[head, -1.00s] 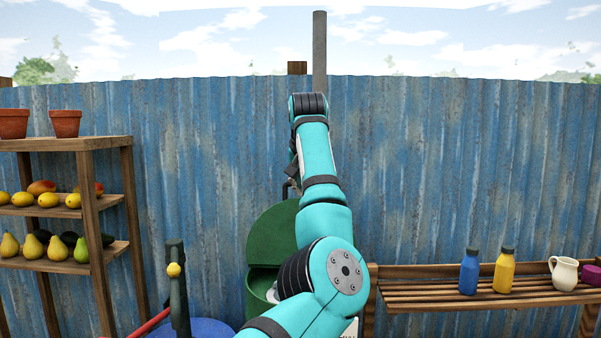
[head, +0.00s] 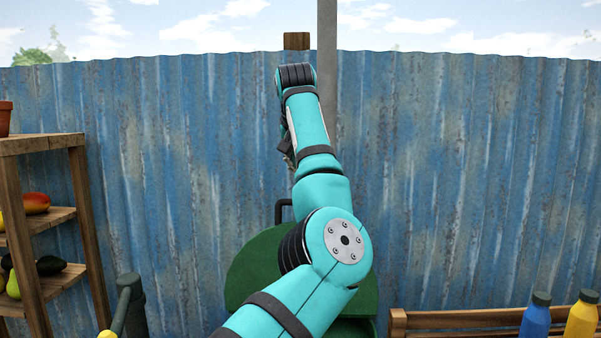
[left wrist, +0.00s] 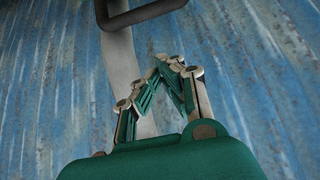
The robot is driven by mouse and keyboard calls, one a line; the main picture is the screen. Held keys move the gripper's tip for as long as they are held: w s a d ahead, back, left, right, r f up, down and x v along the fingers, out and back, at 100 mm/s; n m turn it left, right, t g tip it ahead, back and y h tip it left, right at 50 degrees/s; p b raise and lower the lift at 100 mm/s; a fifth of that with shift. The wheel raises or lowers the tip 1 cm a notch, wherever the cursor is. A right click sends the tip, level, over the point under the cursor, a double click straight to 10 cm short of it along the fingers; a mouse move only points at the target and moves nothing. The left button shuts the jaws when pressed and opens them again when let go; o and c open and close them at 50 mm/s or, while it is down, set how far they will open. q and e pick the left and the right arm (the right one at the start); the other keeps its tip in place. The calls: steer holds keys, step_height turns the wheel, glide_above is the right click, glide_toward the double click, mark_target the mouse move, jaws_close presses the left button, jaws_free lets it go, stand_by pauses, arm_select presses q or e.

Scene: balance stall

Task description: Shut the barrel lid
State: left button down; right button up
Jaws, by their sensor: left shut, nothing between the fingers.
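The green barrel lid (head: 250,268) stands raised in the head view, its rounded top edge up, partly hidden behind my left arm. A dark handle (head: 281,208) shows at its top; a dark bar that looks like this handle crosses the top of the left wrist view (left wrist: 145,14). Green at the bottom (head: 357,329) looks like part of the barrel, mostly hidden. My left gripper (left wrist: 162,70) is shut and empty, with the bar beyond its fingertips and apart from them in the picture. In the head view the arm mostly hides the gripper (head: 287,152). My right gripper is out of view.
A blue corrugated fence (head: 470,170) closes the back, with a grey post (head: 327,60) against it. A wooden shelf (head: 80,165) with fruit stands at left. A dark green post (head: 131,305) rises lower left. A slatted bench (head: 450,320) with blue and yellow bottles is lower right.

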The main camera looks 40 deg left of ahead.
arm_select(q)
steer(key=p+x, duration=0.4)
steer(key=x, duration=0.5)
steer(key=s+d, duration=0.1)
steer(key=s+d+p, duration=0.1)
steer(key=s, duration=0.1)
steer(key=shift+d+f, duration=0.1)
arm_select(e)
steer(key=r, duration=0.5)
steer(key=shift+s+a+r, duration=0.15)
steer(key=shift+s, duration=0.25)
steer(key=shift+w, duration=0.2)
